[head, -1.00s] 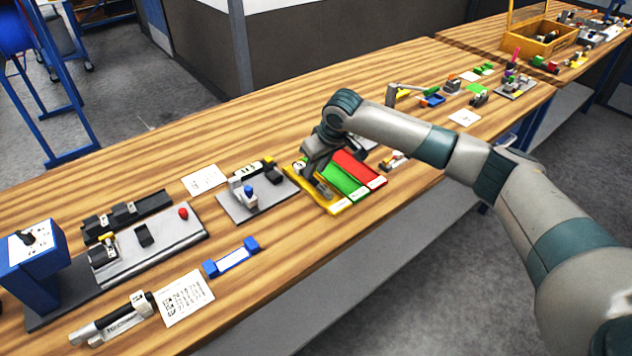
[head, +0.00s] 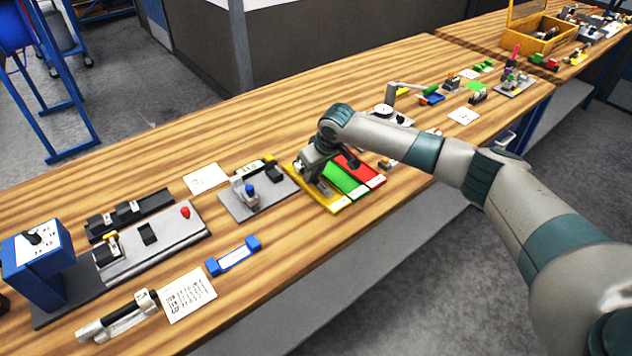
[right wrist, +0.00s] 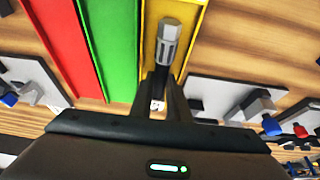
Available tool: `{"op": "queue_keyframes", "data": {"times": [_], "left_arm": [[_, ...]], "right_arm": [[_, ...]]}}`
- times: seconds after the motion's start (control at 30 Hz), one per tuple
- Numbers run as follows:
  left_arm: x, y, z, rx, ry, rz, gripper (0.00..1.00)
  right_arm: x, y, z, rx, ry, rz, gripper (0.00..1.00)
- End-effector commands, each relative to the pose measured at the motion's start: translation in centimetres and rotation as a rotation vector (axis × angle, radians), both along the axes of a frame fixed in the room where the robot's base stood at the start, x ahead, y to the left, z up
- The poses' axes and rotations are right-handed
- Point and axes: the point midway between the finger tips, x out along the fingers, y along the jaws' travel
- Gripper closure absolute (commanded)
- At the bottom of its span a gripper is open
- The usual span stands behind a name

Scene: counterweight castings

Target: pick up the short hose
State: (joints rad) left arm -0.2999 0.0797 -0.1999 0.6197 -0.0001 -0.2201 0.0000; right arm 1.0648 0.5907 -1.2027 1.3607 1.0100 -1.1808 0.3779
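A short grey piece with a hex-shaped metal end (right wrist: 168,38), which looks like the short hose, lies in the yellow lane (right wrist: 192,22) of a three-colour tray. The tray also shows in the head view, where its yellow lane (head: 336,207) is the left one. My right gripper (right wrist: 161,100) is low over the yellow lane, with its fingers on either side of the piece's near part. A small white label shows between the fingers. Whether they press on the piece is hidden. In the head view, my right gripper (head: 318,180) covers the lane's far part. My left gripper is out of view.
The green lane (head: 345,180) and red lane (head: 366,172) lie right beside the yellow one. A grey plate with fittings (head: 240,206) stands close on the left. A blue holder (head: 233,256) lies nearer the front edge. Bare wood is free behind the tray.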

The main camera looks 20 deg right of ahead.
Motion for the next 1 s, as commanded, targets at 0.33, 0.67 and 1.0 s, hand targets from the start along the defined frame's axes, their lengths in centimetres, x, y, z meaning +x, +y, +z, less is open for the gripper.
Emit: {"op": "queue_keyframes", "data": {"times": [0.33, 0.67, 1.0], "left_arm": [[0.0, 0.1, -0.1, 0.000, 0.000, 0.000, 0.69], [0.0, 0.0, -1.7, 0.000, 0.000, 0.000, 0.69], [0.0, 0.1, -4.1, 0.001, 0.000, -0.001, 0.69]], "right_arm": [[0.0, 0.0, 0.2, 0.001, -0.002, 0.000, 1.00], [0.1, 0.0, 2.8, 0.001, -0.004, 0.000, 1.00], [-2.3, -4.9, 6.9, -0.001, -0.002, -0.002, 1.00]]}}
